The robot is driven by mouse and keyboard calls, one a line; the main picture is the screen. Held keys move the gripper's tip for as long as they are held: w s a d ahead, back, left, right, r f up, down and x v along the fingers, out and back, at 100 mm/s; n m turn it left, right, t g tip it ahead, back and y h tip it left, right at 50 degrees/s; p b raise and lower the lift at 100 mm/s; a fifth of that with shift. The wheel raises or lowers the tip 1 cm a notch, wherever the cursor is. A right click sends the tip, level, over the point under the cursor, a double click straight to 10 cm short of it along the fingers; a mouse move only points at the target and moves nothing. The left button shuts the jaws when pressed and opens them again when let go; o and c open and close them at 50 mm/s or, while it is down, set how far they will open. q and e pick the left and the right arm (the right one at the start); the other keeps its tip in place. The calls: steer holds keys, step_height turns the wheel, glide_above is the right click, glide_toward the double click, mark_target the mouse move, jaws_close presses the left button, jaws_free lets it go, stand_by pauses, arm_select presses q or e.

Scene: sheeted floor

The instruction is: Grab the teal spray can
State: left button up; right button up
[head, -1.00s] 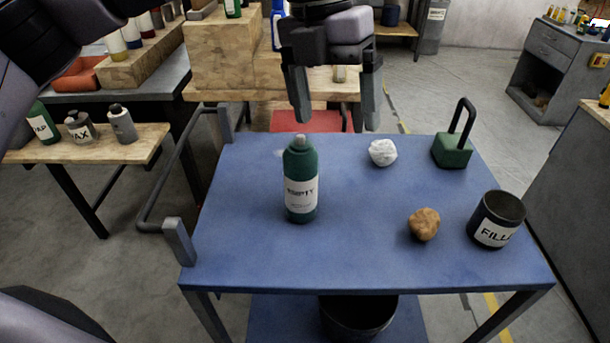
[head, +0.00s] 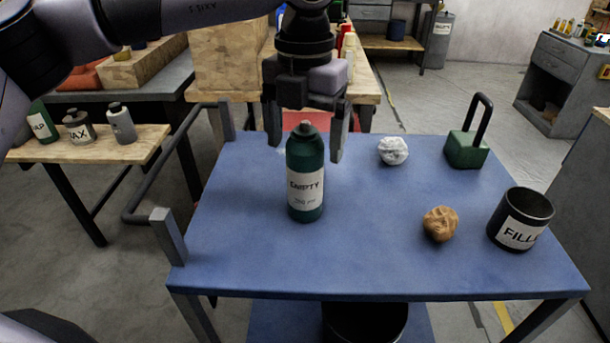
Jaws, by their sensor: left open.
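The teal spray can (head: 305,178) stands upright on the blue cart top (head: 370,255), left of its middle. It has a white label reading "EMPTY" and a grey nozzle. My left gripper (head: 306,150) is open, pointing down, with its fingers at the height of the can's upper part. In the picture one finger is left of the can and the other right of it. The can hides part of the space between the fingers, and I cannot tell whether they are level with it in depth. My right gripper is not in view.
On the cart are a white crumpled ball (head: 393,151), a tan lump (head: 440,223), a green block with a black handle (head: 466,150) and a dark "FILL" can (head: 521,219). A dark rail (head: 165,170) runs along the left side. The cart's front left is clear.

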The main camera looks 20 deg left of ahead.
arm_select(q)
steer(key=shift+f, duration=0.1)
steer(key=c, duration=1.5)
